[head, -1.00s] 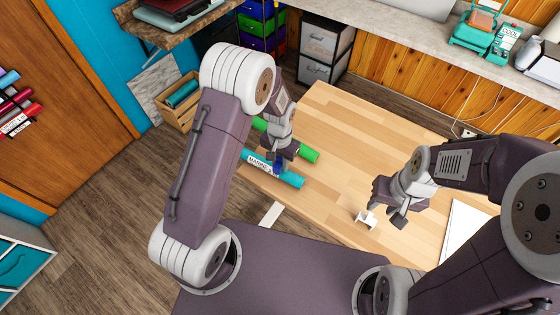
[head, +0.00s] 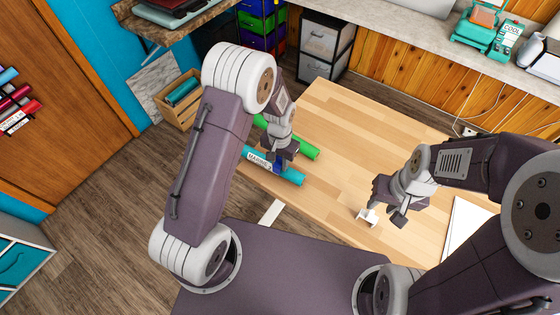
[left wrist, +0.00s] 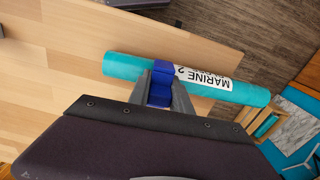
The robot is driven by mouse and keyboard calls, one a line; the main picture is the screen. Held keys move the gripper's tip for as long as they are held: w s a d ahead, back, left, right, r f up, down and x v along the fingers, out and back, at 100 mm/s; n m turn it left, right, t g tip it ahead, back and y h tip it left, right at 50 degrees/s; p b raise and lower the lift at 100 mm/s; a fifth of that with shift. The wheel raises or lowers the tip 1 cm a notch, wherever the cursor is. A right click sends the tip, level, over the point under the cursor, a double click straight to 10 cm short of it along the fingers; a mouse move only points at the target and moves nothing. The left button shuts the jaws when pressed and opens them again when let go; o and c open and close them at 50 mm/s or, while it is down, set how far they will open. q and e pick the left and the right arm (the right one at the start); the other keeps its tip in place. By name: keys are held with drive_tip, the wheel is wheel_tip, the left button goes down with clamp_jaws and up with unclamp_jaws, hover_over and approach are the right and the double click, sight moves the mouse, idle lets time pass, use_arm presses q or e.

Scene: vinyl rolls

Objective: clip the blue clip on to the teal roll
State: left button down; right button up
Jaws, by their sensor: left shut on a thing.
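The teal roll (head: 292,178), with a white "MARINE 2" label, lies on the wooden table near its left edge. It crosses the middle of the left wrist view (left wrist: 125,66). My left gripper (head: 280,162) is shut on the blue clip (left wrist: 161,88), which shows between its fingers (left wrist: 160,98). The clip overlaps the roll beside the label, its far end over the roll's surface. I cannot tell whether it is fully around the roll. My right gripper (head: 388,213) looks open, low over the table to the right, by a small white piece (head: 366,217).
A green roll (head: 308,151) lies just behind the teal roll. A white sheet (head: 463,225) lies at the table's right. A wooden crate (head: 180,100) with teal rolls stands on the floor at left. The table's middle (head: 350,140) is clear.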

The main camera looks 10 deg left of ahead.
idle(0.3)
use_arm(q)
drive_tip(key=c, duration=1.1)
unclamp_jaws()
wheel_tip(320, 180, up, 7)
drive_tip(key=p, duration=0.6)
drive_tip(key=shift+f, duration=0.1)
